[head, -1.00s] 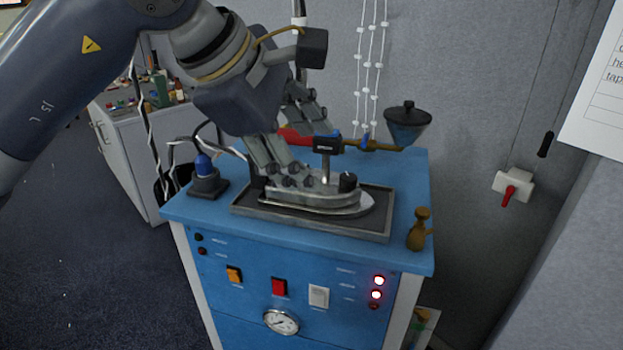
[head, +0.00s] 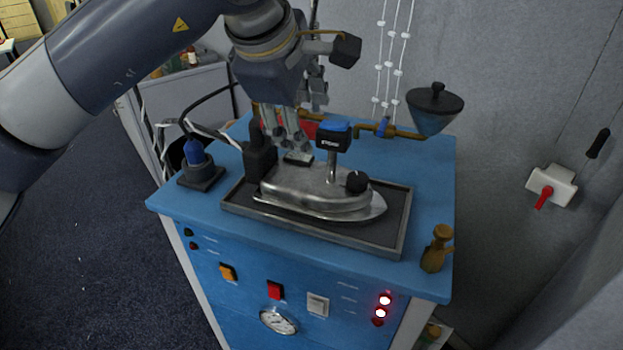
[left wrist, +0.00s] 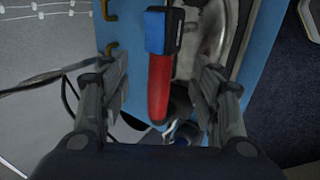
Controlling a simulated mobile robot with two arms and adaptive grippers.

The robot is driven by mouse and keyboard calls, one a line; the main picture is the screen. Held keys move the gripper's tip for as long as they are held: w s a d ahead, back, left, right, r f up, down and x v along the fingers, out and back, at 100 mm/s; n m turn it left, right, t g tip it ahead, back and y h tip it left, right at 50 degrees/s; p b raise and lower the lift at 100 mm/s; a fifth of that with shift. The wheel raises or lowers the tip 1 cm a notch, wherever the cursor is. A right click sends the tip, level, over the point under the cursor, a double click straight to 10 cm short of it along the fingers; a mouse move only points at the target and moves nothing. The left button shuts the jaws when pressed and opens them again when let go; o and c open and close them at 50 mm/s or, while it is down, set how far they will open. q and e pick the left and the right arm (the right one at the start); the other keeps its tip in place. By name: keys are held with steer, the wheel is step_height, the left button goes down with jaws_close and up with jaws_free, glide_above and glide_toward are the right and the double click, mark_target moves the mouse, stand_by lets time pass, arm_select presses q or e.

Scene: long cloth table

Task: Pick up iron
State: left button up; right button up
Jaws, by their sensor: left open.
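The iron has a silver metal body (head: 325,196) and a red handle with a blue and black front end (head: 332,136). It sits on the dark tray (head: 405,225) on top of the blue cabinet. My left gripper (head: 297,130) is above the rear of the iron and hides much of the handle in the head view. In the left wrist view, the open left gripper (left wrist: 160,88) has one finger on each side of the red handle (left wrist: 160,85), with gaps visible. My right gripper is not in view.
A blue-topped fitting (head: 198,160) stands left of the tray. A brass bottle (head: 437,248) stands at the right front corner. A funnel (head: 435,108) and brass pipe (head: 395,132) are at the back. The wall is close behind and to the right.

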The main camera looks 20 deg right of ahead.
mark_target(304, 124)
arm_select(q)
steer(key=x, duration=0.1)
steer(key=p+x, duration=0.1)
steer(key=x, duration=0.2)
steer(key=shift+w+a+f, duration=0.15)
steer(key=shift+a+f, duration=0.05)
steer(key=shift+f, duration=0.05)
steer(key=shift+w+d+f, duration=0.1)
steer(key=shift+w+f, duration=0.05)
steer(key=shift+f, duration=0.05)
jaws_close()
steer(key=shift+r, duration=0.25)
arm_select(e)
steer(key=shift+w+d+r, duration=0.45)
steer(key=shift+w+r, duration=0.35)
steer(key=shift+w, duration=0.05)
